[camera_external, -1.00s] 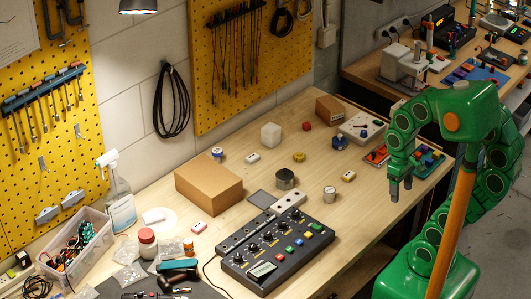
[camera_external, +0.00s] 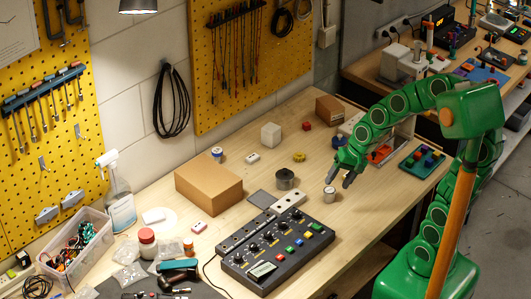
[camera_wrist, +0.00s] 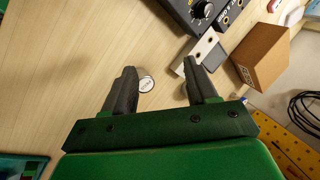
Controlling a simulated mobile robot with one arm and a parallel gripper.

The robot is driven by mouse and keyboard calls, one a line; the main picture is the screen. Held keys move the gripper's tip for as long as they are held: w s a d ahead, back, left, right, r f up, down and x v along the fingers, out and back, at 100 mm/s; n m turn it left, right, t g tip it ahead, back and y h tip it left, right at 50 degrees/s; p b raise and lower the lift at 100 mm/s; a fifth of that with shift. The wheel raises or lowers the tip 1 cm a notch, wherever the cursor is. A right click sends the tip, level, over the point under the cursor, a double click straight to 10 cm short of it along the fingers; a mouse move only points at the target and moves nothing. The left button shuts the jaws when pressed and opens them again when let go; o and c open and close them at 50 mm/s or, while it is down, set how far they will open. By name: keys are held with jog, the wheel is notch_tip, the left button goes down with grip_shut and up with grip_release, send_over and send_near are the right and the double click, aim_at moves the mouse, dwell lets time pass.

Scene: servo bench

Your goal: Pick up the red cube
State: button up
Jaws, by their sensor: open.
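The small red cube (camera_external: 306,126) sits on the wooden bench toward the back in the external view, between a white block and a brown box. My gripper (camera_external: 339,179) is open and empty over the bench, nearer the camera and to the right of the cube, apart from it. In the wrist view my gripper (camera_wrist: 160,67) shows two dark fingers spread wide. I cannot make out the red cube in the wrist view.
A metal cylinder (camera_external: 329,195) stands just below my gripper; a round top (camera_wrist: 147,84) shows beside one finger. The white block (camera_external: 270,135), brown box (camera_external: 329,108) and yellow piece (camera_external: 299,157) are near the cube. A black control box (camera_external: 276,250) lies in front.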

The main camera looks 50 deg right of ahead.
jog(key=w+m+t+y, duration=0.1)
jog(key=w+m+t, duration=0.3)
jog(key=w+m, duration=0.55)
jog(key=m+t+h, duration=0.5)
jog(key=m+h, duration=0.4)
jog(key=m, duration=1.4)
send_near(307, 124)
jog(key=shift+x, duration=4.75)
jog(key=shift+t, duration=0.3)
jog(key=shift+c, duration=0.3)
grip_shut()
